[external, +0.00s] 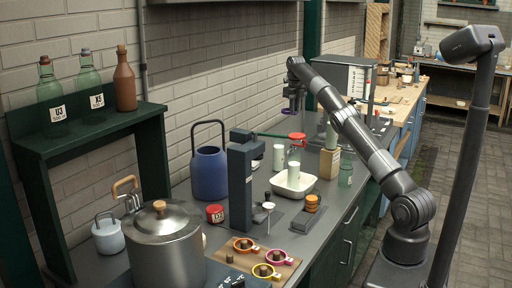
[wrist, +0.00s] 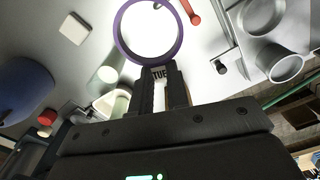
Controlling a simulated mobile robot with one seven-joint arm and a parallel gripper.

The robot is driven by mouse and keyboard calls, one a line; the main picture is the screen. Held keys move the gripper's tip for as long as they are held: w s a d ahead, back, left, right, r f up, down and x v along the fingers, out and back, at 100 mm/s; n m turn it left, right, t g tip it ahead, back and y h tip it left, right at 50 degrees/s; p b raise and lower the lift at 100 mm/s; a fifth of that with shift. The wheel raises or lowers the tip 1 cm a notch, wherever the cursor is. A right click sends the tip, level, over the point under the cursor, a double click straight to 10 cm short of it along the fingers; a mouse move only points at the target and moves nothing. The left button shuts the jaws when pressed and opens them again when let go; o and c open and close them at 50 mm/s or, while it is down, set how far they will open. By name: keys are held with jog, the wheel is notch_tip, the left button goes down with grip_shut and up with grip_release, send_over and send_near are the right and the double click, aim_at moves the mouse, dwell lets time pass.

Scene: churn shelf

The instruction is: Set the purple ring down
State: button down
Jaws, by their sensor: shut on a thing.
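The purple ring (wrist: 180,38) stands out in front of my gripper (wrist: 163,84) in the wrist view, with a white tag marked TUE at its near edge. The jaws are shut on it at that tag. In the external view my gripper (external: 293,108) hangs above the rear of the grey counter, near the wall. The ring is too small there to make out clearly. A wooden board (external: 291,263) at the front of the counter bears an orange ring (external: 236,245), a magenta ring (external: 289,257) and a yellow ring (external: 256,275) around short brown pegs.
A blue pail (external: 209,175), a dark upright post (external: 240,185) and a white dish (external: 293,188) stand on the counter. A steel pot (external: 166,250) is at the front left. A red-topped jar (external: 296,146) stands below my gripper. Bottles line the green shelf (external: 90,125).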

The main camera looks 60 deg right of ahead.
jog(key=shift+f, duration=1.3)
notch_tip(320, 180, down, 9)
send_over(269, 160)
notch_tip(269, 160, down, 7)
jog(key=shift+w+r, duration=0.1)
jog(key=shift+r, duration=0.1)
jog(key=shift+f, duration=1.9)
jog(key=shift+f, duration=0.15)
jog(key=c, duration=1.4)
grip_release()
